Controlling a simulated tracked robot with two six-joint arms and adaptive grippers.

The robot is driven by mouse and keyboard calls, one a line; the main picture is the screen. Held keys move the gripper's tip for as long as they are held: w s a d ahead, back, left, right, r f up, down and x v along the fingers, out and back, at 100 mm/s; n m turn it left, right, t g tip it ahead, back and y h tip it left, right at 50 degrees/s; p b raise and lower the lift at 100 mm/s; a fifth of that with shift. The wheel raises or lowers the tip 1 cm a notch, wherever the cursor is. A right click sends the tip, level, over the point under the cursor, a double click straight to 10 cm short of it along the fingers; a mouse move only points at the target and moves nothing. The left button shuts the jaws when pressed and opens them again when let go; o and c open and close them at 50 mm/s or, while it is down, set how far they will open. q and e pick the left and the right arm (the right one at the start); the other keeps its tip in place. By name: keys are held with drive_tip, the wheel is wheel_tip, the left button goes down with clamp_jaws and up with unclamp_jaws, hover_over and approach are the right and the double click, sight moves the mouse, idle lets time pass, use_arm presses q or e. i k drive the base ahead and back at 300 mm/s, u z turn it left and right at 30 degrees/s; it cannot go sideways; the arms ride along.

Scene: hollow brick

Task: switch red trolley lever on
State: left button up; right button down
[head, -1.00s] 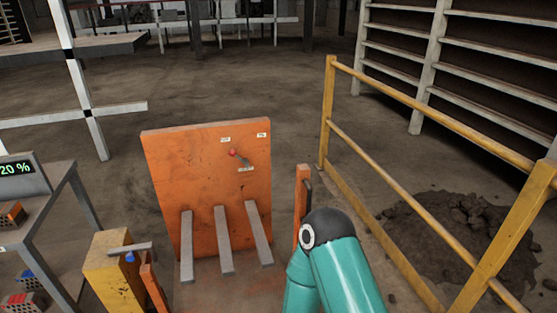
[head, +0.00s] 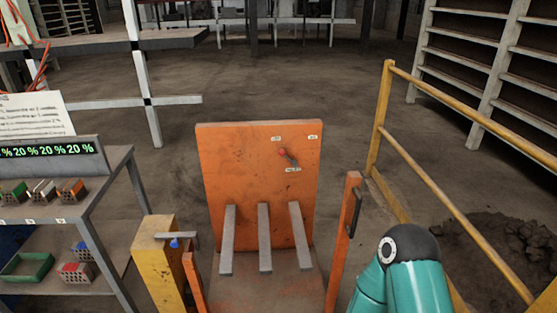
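The orange trolley (head: 225,165) stands in the middle of the head view, with an upright orange panel and several grey bars in front of it. The red-tipped lever (head: 286,154) is on the upper right of the panel, its red knob at the upper left end and its grey arm slanting down to the right. Small white labels (head: 277,138) sit around it, too small to read. A teal arm link of mine shows at the lower right, apart from the lever. Neither gripper is in view.
A yellow post (head: 160,262) with a blue-knobbed lever (head: 175,244) stands left of the trolley. A grey rack (head: 90,190) with bricks and a green display is at the left. A yellow railing (head: 450,200) runs along the right. Open floor (head: 300,85) lies behind the panel.

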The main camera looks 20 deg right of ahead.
sight(281, 152)
drive_tip(key=i, duration=0.9)
